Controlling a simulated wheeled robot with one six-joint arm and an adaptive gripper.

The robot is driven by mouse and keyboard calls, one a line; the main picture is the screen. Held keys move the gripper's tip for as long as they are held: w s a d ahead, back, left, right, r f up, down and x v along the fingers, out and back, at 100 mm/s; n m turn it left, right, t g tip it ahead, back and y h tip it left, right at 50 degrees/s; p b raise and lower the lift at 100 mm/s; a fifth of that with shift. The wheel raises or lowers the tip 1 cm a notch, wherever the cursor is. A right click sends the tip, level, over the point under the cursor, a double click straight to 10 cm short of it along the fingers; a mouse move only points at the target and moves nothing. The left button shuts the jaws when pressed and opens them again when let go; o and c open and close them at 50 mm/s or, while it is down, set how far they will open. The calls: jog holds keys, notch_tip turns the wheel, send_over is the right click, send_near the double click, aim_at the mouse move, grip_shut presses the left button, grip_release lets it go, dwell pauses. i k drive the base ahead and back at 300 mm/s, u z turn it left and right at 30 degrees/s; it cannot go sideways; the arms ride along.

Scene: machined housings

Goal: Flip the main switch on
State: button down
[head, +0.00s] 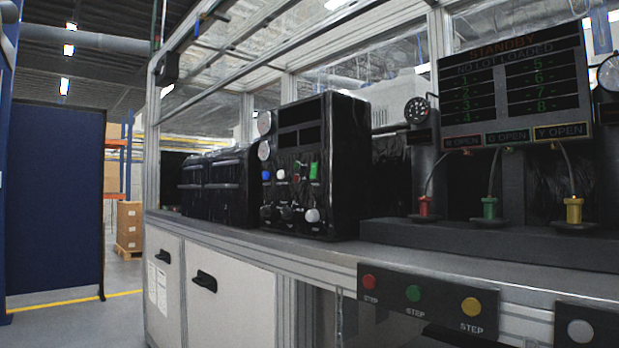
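A black control box (336,180) stands on the grey bench near the middle of the head view. Its front carries a blue knob (266,175), a red control (296,178), a green switch-like piece (314,171) and a larger white knob (312,215). Round gauges (264,122) sit along its left edge, and two dark displays (299,139) are near its top. I cannot tell which control is the main switch, or any switch's position. My gripper is not in view.
A board reading STANDBY (516,85) hangs at the right above red, green and yellow valves. A STEP button panel (427,303) is on the bench's front edge. Black cases (232,185) stand left of the box. Open floor lies at the left beside a blue partition (55,200).

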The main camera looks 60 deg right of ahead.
aim_at(313, 168)
jog(key=z, duration=0.65)
jog(key=i, duration=0.85)
jog(key=z, duration=0.65)
